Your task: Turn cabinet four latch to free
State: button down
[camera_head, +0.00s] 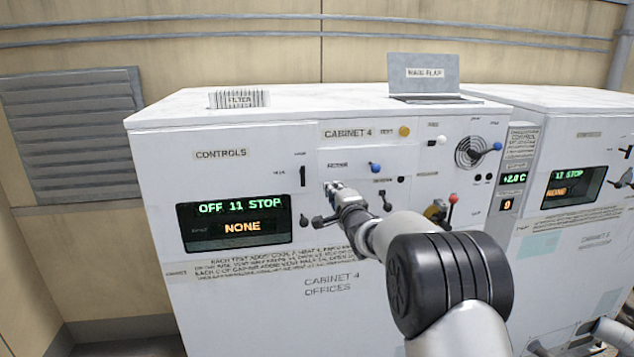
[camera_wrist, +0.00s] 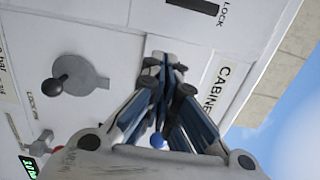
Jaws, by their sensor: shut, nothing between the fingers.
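Cabinet 4 (camera_head: 240,160) is a white unit with a control front. My gripper (camera_head: 333,190) is in front of its panel, left of a blue knob (camera_head: 375,168). In the wrist view my gripper (camera_wrist: 166,68) is shut and empty, fingertips close to the panel; I cannot tell whether they touch. A dark slot (camera_wrist: 193,4) beside a LOCK label is at the top of that view. A black-knobbed lever on a grey disc (camera_wrist: 88,76), near another label, is left of the fingers and apart from them. I cannot tell which fitting is the latch; my fingers hide part of the panel.
The display (camera_head: 240,222) reads OFF 11 STOP and NONE. A yellow knob (camera_head: 404,132), a red-knobbed lever (camera_head: 452,199) and a fan grille (camera_head: 472,150) are nearby. A filter (camera_head: 239,99) and a raised flap (camera_head: 424,74) are on top. Another cabinet (camera_head: 570,125) stands right.

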aim_at(302, 173)
jog(key=a, duration=0.1)
jog(key=w+a+p, duration=0.1)
jog(key=a, duration=0.1)
jog(key=w+a, duration=0.1)
jog(key=shift+w+a, duration=0.2)
jog(key=shift+a, duration=0.1)
jog(key=shift+a+f, duration=0.1)
jog(key=shift+a, duration=0.05)
jog(key=shift+b, duration=0.35)
jog(key=shift+a+f+b, duration=0.1)
jog(key=shift+b, duration=0.2)
jog(key=shift+f, duration=0.1)
